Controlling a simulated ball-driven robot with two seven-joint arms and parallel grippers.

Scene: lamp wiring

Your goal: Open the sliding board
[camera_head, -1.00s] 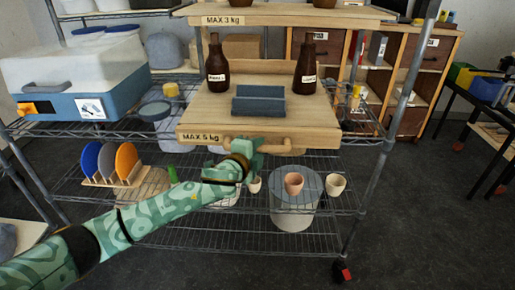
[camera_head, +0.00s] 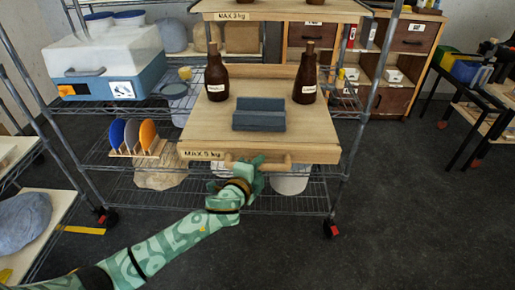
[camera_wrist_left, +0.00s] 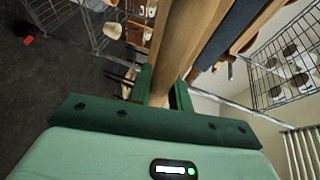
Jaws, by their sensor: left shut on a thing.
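The wooden sliding board (camera_head: 215,128), labelled "MAX 5 kg", juts forward past the rack's front edge. Its wooden bar handle (camera_head: 278,161) runs along the front face. My left gripper (camera_head: 247,170) is at the left part of this handle and shut on it. In the left wrist view, the wooden bar (camera_wrist_left: 162,88) lies between the green fingers. Two brown bottles (camera_head: 216,78) (camera_head: 305,80) stand upright on the board, and a blue-grey block-like holder (camera_head: 259,114) lies between them. My right gripper is not in view.
Another wooden board (camera_head: 280,15), labelled "MAX 3 kg", is above. A blue-and-white box (camera_head: 105,72) sits left on the wire rack, with a plate stand (camera_head: 140,152) below. Open floor (camera_head: 410,210) lies in front and right. A black table stands far right.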

